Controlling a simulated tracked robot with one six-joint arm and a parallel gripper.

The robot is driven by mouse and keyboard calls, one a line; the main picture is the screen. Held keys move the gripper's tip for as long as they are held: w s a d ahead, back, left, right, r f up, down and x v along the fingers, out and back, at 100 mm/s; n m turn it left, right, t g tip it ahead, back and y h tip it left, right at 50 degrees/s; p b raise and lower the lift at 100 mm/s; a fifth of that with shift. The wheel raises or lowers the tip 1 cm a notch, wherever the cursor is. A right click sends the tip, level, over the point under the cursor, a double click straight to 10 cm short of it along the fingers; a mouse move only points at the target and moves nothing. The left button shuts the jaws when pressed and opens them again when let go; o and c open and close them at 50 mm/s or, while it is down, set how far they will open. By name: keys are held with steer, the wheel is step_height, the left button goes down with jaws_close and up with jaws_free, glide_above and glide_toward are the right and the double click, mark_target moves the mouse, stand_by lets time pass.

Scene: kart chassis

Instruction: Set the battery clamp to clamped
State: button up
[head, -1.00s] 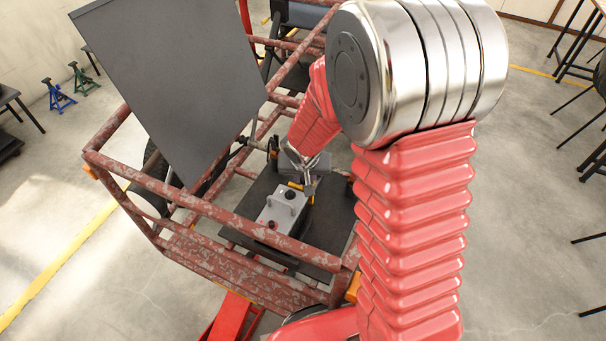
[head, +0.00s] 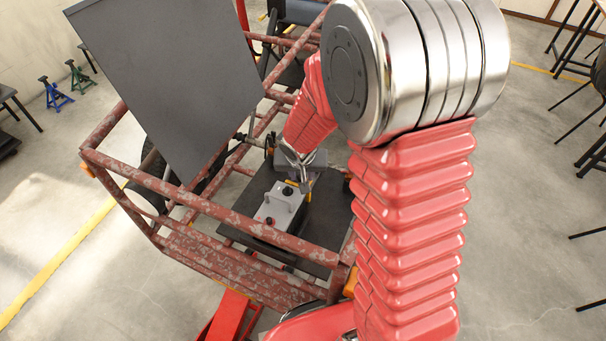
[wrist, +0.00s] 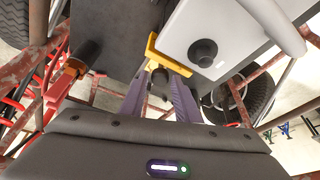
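The battery (head: 280,205) is a pale grey box with a handle and dark round caps, standing on the black tray inside the chassis. In the wrist view the battery (wrist: 218,25) fills the upper right. The yellow battery clamp (wrist: 168,57) lies along its near edge, with a dark knob (wrist: 160,76) just below it. My gripper (wrist: 160,88) has its two purple fingers apart, one on each side of the knob; I cannot tell whether they touch it. In the head view my gripper (head: 305,178) is at the battery's far end, where small yellow parts show and my arm hides some detail.
Rusty red chassis tubes (head: 210,208) surround the black tray (head: 315,235). A large dark panel (head: 175,80) rises at the left. In the wrist view an orange-red bracket with a dark cylinder (wrist: 88,50) stands left of my fingers.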

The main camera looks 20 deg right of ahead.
steer(key=v, duration=1.3)
steer(key=shift+s, duration=0.15)
steer(key=shift+c, duration=0.2)
steer(key=shift+d, duration=0.1)
steer(key=shift+c, duration=0.8)
steer(key=shift+m+g, duration=0.3)
steer(key=w+d+f, duration=0.2)
steer(key=w, duration=0.1)
steer(key=shift+w+f, duration=0.25)
jaws_close()
steer(key=shift+n, duration=0.7)
steer(key=w, duration=0.4)
steer(key=shift+w+d+r, duration=0.1)
steer(key=shift+w+r, duration=0.25)
